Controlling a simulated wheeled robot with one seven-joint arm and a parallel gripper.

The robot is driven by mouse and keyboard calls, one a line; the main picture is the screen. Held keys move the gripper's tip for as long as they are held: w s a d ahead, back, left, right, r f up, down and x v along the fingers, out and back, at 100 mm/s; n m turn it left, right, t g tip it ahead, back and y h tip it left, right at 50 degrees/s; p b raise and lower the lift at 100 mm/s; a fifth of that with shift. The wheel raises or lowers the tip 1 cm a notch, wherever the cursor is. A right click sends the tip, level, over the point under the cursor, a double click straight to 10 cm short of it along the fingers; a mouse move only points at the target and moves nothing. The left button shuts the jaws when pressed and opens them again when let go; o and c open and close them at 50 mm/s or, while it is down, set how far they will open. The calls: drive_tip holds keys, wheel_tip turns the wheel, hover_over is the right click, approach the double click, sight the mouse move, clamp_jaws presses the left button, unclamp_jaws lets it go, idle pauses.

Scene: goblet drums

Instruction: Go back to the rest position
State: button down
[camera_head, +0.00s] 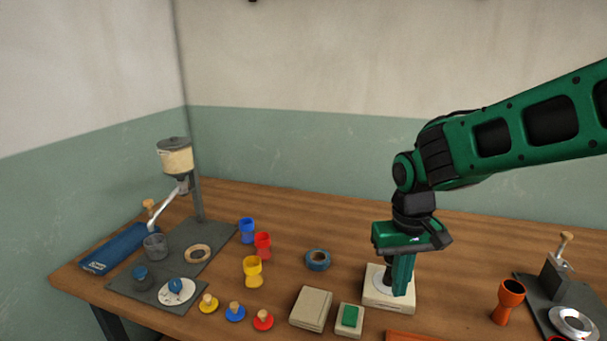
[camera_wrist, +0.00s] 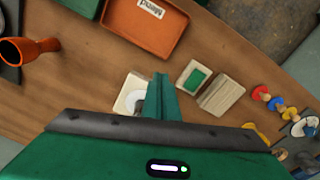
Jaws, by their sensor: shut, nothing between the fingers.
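My gripper (camera_head: 403,288) points down, its green fingers shut together with nothing between them. In the head view it overlaps a cream base (camera_head: 388,301) with a pale disc on top. In the wrist view the shut fingers (camera_wrist: 161,84) partly cover that same cream base (camera_wrist: 127,103). I cannot tell whether the fingertips touch it. An orange goblet drum (camera_head: 508,302) stands to the right, and it also shows in the wrist view (camera_wrist: 28,50).
Blue (camera_head: 247,230), red (camera_head: 263,246) and yellow (camera_head: 253,271) goblets stand mid-left. A green-topped pad (camera_head: 349,318) and a beige box (camera_head: 311,308) sit left of my gripper. A blue ring (camera_head: 317,260) lies behind. A clamp stand (camera_head: 556,275) is at right. An orange tray (camera_wrist: 146,28) shows in the wrist view.

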drive_tip(key=s+d+r+m, duration=0.1)
drive_tip(key=s+d+m, duration=0.6)
drive_tip(key=s+d, duration=1.3)
drive_tip(key=shift+r+y, duration=0.3)
drive_tip(key=shift+r, duration=0.1)
drive_tip(key=w+a+r+n+h, duration=0.1)
drive_tip(key=w+a+r, duration=0.1)
drive_tip(key=w+a, duration=0.45)
drive_tip(key=w+a+r, duration=0.2)
drive_tip(key=w+a, duration=0.2)
drive_tip(key=w, duration=0.6)
drive_tip(key=w+a+n, duration=0.1)
drive_tip(key=w+a, duration=0.3)
drive_tip(key=a, duration=0.5)
drive_tip(key=w+a, duration=0.4)
drive_tip(key=a, duration=0.5)
drive_tip(key=shift+f+n+y, duration=0.35)
drive_tip(key=shift+n+y, duration=0.05)
drive_tip(key=shift+f, duration=0.1)
